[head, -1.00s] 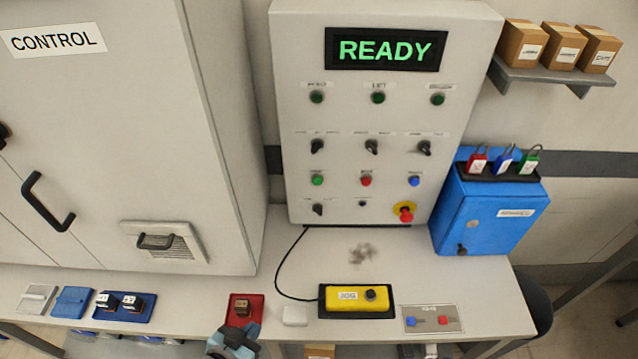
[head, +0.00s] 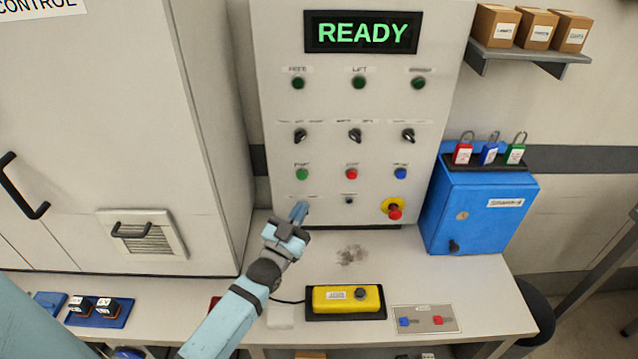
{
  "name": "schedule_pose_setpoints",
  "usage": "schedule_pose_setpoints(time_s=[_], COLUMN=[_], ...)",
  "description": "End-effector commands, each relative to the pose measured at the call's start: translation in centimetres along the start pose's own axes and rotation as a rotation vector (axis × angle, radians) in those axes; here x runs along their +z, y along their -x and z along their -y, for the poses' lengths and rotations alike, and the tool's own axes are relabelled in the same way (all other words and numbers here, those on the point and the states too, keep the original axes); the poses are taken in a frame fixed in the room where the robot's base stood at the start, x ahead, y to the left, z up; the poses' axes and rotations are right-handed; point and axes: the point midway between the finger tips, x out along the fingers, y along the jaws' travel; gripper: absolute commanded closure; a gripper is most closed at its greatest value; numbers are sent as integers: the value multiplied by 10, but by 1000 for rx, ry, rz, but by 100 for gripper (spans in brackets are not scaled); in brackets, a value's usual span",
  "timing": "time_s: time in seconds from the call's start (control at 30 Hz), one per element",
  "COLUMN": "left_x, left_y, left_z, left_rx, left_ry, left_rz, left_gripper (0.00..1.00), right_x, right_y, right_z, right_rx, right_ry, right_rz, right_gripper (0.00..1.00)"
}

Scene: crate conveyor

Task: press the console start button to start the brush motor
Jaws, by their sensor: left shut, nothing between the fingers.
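The console panel (head: 385,225) stands upright on the bench, and its display (head: 363,32) reads READY in green. A green button (head: 302,174) sits at the left of the lower button row, with a red button (head: 351,174) and a blue button (head: 400,173) to its right. The label above the green button is too blurred to read surely. My left gripper (head: 299,211) is shut and empty, its tip pointing up just below the green button. It covers the lower left knob. Whether it touches the panel I cannot tell. My right gripper is not in view.
A red and yellow emergency stop (head: 394,208) is at the panel's lower right. A yellow pendant (head: 346,298) lies on the bench in front. A blue lockout box (head: 482,210) with padlocks stands at the right, a grey cabinet (head: 95,170) at the left.

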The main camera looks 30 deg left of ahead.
Motion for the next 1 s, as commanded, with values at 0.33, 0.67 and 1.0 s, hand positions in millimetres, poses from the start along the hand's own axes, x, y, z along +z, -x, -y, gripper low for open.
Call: schedule_pose_setpoints(time_s=[0.33,0.67,1.0], left_x=[1,20,35], left_y=[-2,-30,-63], left_z=[1,17,34], left_rx=[1,1,2], left_ry=[0,-2,0], left_rz=[1,0,2], left_gripper=[100,100,100], right_x=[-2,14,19], right_y=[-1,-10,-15], right_z=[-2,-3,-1], right_rx=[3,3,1], right_ry=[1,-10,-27], right_rz=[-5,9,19], right_gripper=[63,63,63])
